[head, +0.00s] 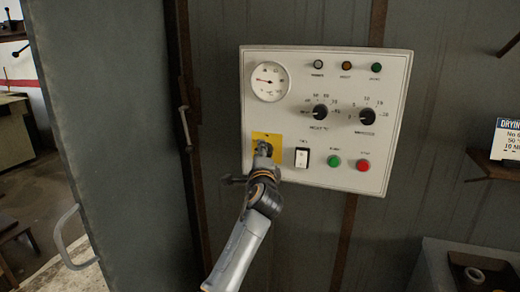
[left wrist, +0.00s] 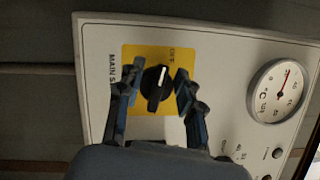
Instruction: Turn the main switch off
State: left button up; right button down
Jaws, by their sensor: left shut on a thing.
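In the left wrist view the pointer line points up and slightly right. My left gripper (left wrist: 160,79) has one finger on each side of the knob and is shut on it. In the head view my left gripper (head: 263,150) covers the knob and part of the yellow plate (head: 273,139) at the lower left of the pale control panel (head: 320,91). My right gripper is not in view.
The panel also holds a round gauge (head: 270,82), two black dials (head: 320,112) (head: 367,116), a white rocker switch (head: 302,158), a green button (head: 334,161) and a red button (head: 363,165). A door handle (head: 184,130) is left of the panel.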

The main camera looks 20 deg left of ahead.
pick_arm(q)
jog(key=shift+f+n+g+p, duration=0.1)
jog(key=shift+n+g+p, duration=0.45)
jog(key=shift+n, duration=0.65)
jog(key=shift+f, duration=0.1)
jog(key=o, duration=1.2)
jog(key=shift+c, duration=0.2)
jog(key=v, duration=1.2)
